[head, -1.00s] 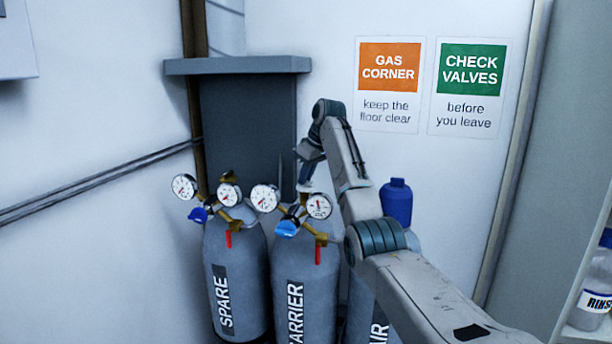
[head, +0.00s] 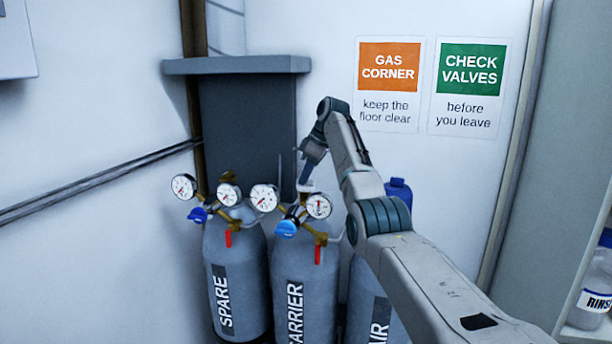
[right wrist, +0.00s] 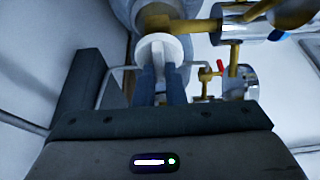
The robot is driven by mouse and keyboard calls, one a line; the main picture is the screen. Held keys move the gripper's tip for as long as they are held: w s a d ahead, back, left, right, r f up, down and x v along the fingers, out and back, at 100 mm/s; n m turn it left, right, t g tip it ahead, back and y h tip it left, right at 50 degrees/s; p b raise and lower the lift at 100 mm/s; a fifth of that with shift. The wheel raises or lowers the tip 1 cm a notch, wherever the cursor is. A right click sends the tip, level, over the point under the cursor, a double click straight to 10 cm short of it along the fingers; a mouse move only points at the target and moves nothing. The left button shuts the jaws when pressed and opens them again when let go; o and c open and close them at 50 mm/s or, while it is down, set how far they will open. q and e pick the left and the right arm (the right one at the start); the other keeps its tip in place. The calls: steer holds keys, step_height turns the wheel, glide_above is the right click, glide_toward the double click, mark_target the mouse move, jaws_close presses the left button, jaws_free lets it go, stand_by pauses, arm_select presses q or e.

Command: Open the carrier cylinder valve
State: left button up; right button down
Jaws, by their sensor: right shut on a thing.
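The carrier cylinder (head: 305,275) is grey with a dark label and stands in the middle of the row. Its pale valve handwheel (right wrist: 163,46) sits on top, with brass fittings (right wrist: 195,27) beside it. My right gripper (right wrist: 162,72) comes down from above with its two blue fingers shut on the handwheel. In the head view it shows as a small blue tip over the carrier cylinder's top, and the wheel is mostly hidden there. The carrier regulator has two white gauges (head: 264,198), a blue knob (head: 286,228) and a red lever (head: 317,254). My left gripper is out of view.
The spare cylinder (head: 237,275) with its own gauges stands close on the left. The air cylinder (head: 366,300) stands on the right, partly behind my right arm. A dark cabinet (head: 247,125) is behind. A shelf with a rinse bottle (head: 592,285) is at the far right.

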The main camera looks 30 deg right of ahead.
steer(key=shift+r, duration=0.1)
steer(key=c, duration=1.5)
jaws_free()
steer(key=shift+d, duration=0.1)
steer(key=shift+s+d+r+b, duration=0.1)
steer(key=shift+r+b, duration=0.2)
steer(key=shift+r, duration=0.05)
steer(key=b+v, duration=0.1)
steer(key=v, duration=0.9)
